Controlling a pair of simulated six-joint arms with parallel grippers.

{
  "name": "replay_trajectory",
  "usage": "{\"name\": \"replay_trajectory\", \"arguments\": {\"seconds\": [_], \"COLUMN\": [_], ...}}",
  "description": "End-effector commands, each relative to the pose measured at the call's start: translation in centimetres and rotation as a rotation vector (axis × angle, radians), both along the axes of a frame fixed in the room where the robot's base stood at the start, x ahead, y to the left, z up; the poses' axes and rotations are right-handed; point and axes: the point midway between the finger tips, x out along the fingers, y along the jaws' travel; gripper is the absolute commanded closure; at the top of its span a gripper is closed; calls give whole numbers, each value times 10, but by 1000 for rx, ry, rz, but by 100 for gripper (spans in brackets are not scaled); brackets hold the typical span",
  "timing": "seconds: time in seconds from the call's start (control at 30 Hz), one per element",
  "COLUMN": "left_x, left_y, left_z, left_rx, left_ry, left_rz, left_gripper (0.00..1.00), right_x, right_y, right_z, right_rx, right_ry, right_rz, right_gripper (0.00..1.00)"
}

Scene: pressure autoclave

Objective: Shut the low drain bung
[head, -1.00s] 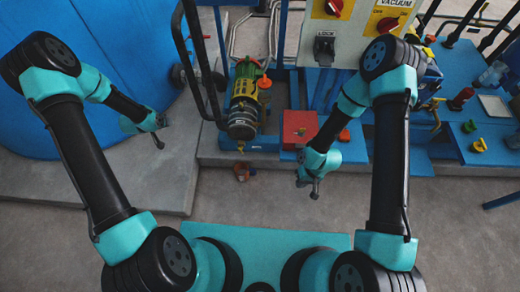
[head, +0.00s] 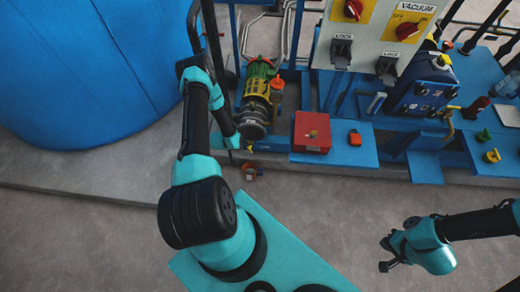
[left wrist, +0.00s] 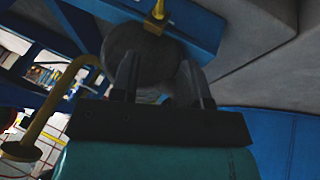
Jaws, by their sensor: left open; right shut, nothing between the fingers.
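A small yellow fitting (head: 250,147), which may be the low drain bung, sits under the lower end of the green and yellow pump (head: 258,95). My left gripper (head: 232,156) is just left of it, small in the head view. In the left wrist view my left gripper (left wrist: 158,82) is open, its fingers pointing at a dark round body (left wrist: 140,50). A yellow fitting (left wrist: 155,18) shows beyond that body, apart from the fingers. Whether the bung is open or shut is too small to tell. My right gripper (head: 386,256) is shut and empty over bare floor.
A red box (head: 311,132) stands right of the pump on the blue frame. A small orange-brown object (head: 250,172) lies on the floor below the pump. A big blue tank (head: 85,70) is at left. A yellow bent pipe (left wrist: 50,110) is left of my left gripper. The front floor is clear.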

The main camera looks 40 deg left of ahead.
Motion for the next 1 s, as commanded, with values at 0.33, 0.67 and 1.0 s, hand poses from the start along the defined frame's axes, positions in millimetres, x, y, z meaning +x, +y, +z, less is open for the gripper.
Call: {"name": "replay_trajectory", "arguments": {"seconds": [0.33, 0.67, 1.0], "left_x": [2, 21, 47], "left_y": [0, -2, -3], "left_z": [-2, -35, -81], "left_rx": [0, 0, 1], "left_ry": [0, -1, -1], "left_rz": [-2, -5, -2], "left_gripper": [58, 58, 58], "right_x": [0, 0, 0], "right_y": [0, 0, 0], "right_z": [0, 0, 0], "right_rx": [0, 0, 0], "right_ry": [1, 1, 1], "right_rz": [0, 0, 0], "right_gripper": [100, 100, 100]}}
